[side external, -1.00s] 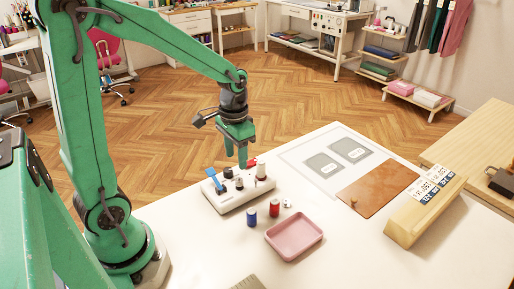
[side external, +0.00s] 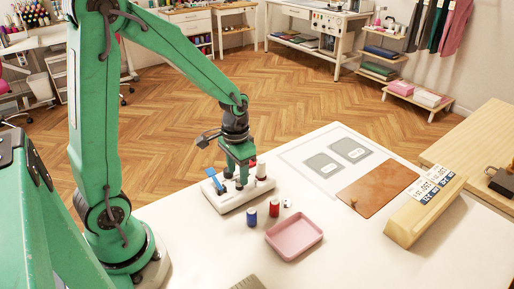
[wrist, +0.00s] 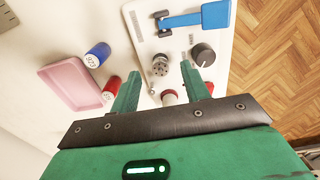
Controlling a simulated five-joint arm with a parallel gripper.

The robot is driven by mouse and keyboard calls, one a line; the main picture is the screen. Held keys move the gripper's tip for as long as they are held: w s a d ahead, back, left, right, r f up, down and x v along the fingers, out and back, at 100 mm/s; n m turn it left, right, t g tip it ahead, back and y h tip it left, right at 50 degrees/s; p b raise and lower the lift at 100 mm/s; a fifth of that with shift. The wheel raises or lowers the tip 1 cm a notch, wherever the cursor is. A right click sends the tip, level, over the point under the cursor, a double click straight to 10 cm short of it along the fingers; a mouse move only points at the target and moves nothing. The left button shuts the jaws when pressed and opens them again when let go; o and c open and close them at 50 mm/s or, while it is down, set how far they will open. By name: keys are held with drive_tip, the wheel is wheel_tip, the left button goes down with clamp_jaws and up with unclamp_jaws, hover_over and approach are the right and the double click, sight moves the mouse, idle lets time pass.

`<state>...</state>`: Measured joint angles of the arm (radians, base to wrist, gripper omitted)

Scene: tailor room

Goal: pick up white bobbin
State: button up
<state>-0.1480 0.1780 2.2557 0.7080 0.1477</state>
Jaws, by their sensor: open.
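My gripper (side external: 238,181) is open and points down over the device, left of the white cylinder. In the wrist view, my gripper (wrist: 161,74) has a ribbed grey post (wrist: 160,64) between its fingertips.
A blue lever (side external: 213,179) and a dark knob (wrist: 203,55) are on the device. A blue spool (side external: 251,218), a red spool (side external: 274,208) and a pink tray (side external: 294,238) are in front. A brown board (side external: 377,188) lies right.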

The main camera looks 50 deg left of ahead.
drive_tip(key=shift+f, duration=1.05)
clamp_jaws()
